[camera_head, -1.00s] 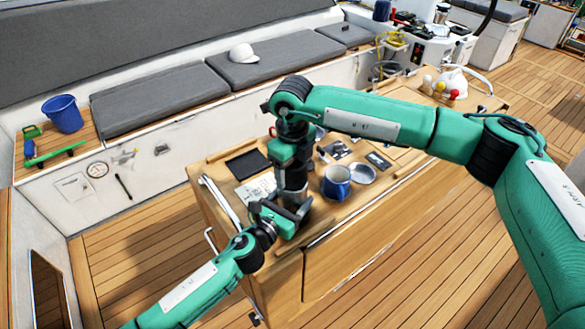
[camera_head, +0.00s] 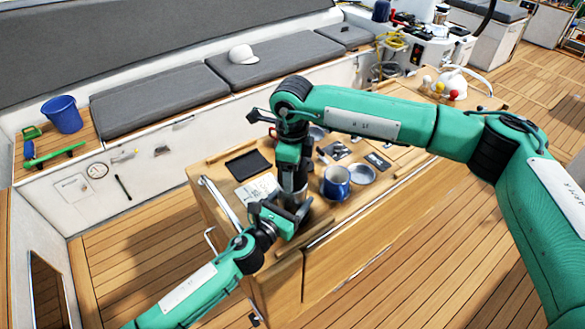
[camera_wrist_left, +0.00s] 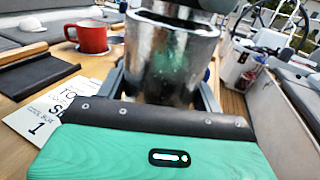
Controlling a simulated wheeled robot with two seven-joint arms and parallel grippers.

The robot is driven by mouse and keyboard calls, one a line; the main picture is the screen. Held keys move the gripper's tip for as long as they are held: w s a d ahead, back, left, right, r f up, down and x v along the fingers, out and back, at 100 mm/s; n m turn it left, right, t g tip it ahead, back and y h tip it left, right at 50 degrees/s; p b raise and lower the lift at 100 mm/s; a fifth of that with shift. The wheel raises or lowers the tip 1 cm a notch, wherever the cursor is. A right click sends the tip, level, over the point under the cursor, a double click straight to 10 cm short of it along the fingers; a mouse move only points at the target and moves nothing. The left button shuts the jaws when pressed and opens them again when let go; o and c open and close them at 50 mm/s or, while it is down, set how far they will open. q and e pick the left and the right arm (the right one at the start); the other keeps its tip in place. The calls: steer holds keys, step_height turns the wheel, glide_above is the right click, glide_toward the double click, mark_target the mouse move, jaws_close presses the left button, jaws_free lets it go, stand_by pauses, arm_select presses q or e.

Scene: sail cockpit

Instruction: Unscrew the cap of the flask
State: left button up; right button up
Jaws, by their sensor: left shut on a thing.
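The flask (camera_wrist_left: 170,60) is a shiny metal cylinder that stands upright between my left fingers in the left wrist view. My left gripper (camera_head: 291,212) is shut around its lower body; the fingers also show in the left wrist view (camera_wrist_left: 163,88). My right gripper (camera_head: 291,178) points straight down from above, over the flask. A dark part covers the flask's top, and I cannot tell cap from gripper there. The right fingertips are too small and covered to read. In the head view, the arms and grippers hide most of the flask.
A blue mug (camera_head: 336,182) and a metal dish (camera_head: 362,174) stand close right of the grippers. A red mug (camera_wrist_left: 92,37) is behind the flask. A black tray (camera_head: 247,165) and a printed card (camera_head: 258,189) lie left on the wooden table (camera_head: 345,213).

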steer(key=shift+r, duration=0.15)
steer(key=shift+r, duration=0.95)
steer(key=shift+r, duration=0.1)
steer(key=shift+r, duration=1.9)
arm_select(q)
steer(key=o, duration=2)
